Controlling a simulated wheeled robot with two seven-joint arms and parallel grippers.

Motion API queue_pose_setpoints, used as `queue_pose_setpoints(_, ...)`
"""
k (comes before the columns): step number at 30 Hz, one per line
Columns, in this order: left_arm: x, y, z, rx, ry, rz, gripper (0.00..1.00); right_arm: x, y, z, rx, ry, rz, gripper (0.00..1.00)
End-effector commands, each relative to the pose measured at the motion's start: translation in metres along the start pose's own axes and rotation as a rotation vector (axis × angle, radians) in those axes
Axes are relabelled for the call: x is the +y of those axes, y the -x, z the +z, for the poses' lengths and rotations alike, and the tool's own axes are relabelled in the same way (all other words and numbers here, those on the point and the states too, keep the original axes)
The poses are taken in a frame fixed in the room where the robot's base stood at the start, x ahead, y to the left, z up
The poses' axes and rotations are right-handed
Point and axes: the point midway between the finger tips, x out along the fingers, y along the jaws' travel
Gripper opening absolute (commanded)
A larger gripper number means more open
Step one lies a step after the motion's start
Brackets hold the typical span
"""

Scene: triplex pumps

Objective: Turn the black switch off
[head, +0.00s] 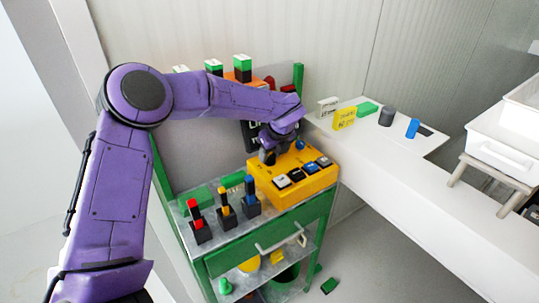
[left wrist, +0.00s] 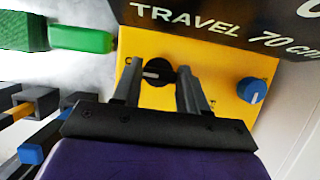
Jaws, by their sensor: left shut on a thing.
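The yellow control box (head: 318,184) stands on the green cart at the wall; its yellow top also shows in the left wrist view (left wrist: 225,65). The black switch (left wrist: 158,69) is a round knob on this box, with a white mark pointing left in the left wrist view. My left gripper (left wrist: 160,75) is shut on the black switch, one finger on each side. In the head view my left gripper (head: 268,157) reaches down to the back left of the box and hides the switch. My right gripper is not in view.
A blue knob (left wrist: 252,90) sits beside the black switch. A dark sign (left wrist: 230,18) stands close behind. Red, yellow and blue levers (head: 224,209) stand left of the box. Several rocker switches (head: 296,174) line its front. A white shelf (head: 390,170) with small blocks lies right.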

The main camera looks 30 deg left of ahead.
Motion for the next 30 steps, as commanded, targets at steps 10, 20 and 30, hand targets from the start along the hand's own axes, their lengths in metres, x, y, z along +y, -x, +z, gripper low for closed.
queue_pose_setpoints(10, 0.001, -0.002, -0.005, 0.01, -0.014, 0.002, 0.12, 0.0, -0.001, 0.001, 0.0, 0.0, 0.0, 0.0)
queue_pose_setpoints(20, 0.002, -0.002, -0.002, 0.006, -0.01, 0.001, 0.53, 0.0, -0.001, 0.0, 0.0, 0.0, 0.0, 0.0)
queue_pose_setpoints(30, -0.001, 0.035, -0.003, 0.002, -0.009, -0.004, 0.53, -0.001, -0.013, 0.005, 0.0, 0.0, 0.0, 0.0)
